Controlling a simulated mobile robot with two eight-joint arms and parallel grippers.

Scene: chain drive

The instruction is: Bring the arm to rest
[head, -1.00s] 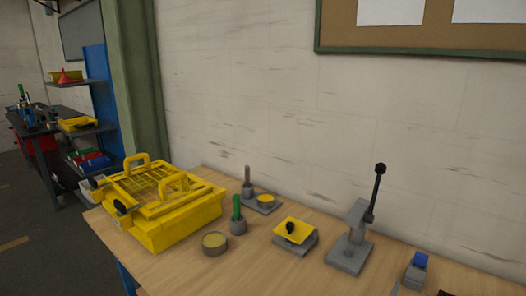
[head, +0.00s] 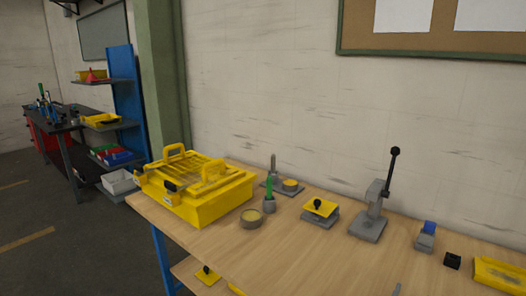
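Neither of my grippers nor my arms shows in the head view. The wooden workbench (head: 290,255) runs along the wall. On its left end stands a yellow box (head: 199,205) with a slatted top and two raised yellow handles. A round tin (head: 251,220), a grey holder with a green-handled tool (head: 269,195), a yellow plate with a black knob on a grey block (head: 319,209) and a grey lever press (head: 370,220) stand to its right.
A blue and grey block (head: 425,238), a small black block (head: 452,261) and a yellow part (head: 499,274) sit at the right. Blue shelving (head: 126,100) and a dark table (head: 70,125) stand behind left, beyond open floor (head: 60,230).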

